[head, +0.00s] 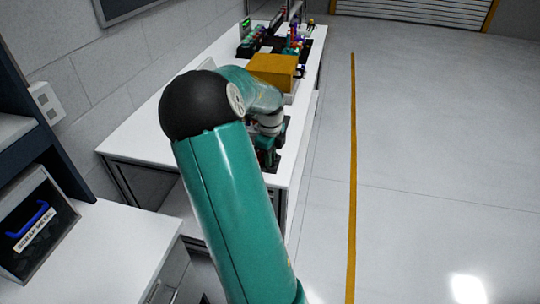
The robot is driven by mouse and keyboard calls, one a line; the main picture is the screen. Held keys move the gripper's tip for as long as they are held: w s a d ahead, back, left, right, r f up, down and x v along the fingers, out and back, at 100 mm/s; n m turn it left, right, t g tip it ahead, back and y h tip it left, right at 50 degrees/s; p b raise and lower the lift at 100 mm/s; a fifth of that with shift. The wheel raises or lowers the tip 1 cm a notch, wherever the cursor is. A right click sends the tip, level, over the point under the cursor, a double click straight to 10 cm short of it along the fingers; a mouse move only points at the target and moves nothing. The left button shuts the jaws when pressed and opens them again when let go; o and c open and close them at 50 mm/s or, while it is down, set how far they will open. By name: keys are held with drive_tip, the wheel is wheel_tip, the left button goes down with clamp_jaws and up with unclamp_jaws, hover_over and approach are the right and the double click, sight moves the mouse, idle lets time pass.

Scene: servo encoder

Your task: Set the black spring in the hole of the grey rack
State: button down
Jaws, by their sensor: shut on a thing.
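My gripper (268,151) is low over the white workbench, near its right edge, at the end of my teal arm. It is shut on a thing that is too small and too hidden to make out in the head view. A dark patch, perhaps a mat or base, shows on the bench by the gripper. I cannot pick out the black spring or the grey rack; my arm covers part of the bench.
A yellow-brown box (273,69) stands on the bench (140,135) just beyond my gripper. Several small coloured parts and devices stand at the far end. A scrap metal bin (38,225) is at the lower left. The floor right of the bench is clear, with a yellow line (352,170).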

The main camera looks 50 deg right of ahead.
drive_tip(key=c, duration=1.3)
unclamp_jaws()
drive_tip(key=shift+r, duration=2.95)
